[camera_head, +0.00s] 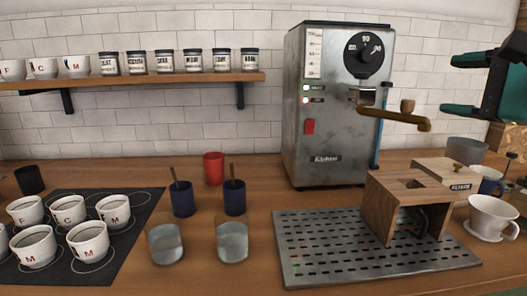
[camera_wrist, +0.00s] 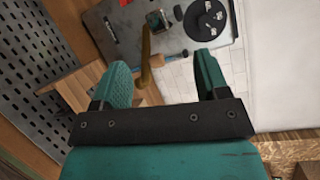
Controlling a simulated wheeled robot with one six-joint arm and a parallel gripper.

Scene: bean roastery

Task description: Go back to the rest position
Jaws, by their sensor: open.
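My gripper (camera_head: 481,84) is at the right edge of the head view, raised above the counter, with its teal fingers apart and nothing between them. In the wrist view my gripper (camera_wrist: 165,85) also shows open and empty. Beyond its fingers are the steel grinder (camera_wrist: 130,35) and its wooden-handled part. The grinder (camera_head: 330,140) stands to the left of my gripper in the head view, with a brass-coloured spout (camera_head: 395,117) pointing toward it. A gap shows between spout and gripper.
Below my gripper are a wooden stand (camera_head: 385,200) on a perforated steel tray (camera_head: 300,250), a white dripper (camera_head: 492,217) and a blue mug (camera_head: 490,181). Lettered cups stand on a dark mat (camera_head: 130,235) at left. A wall shelf (camera_head: 150,79) holds jars and cups.

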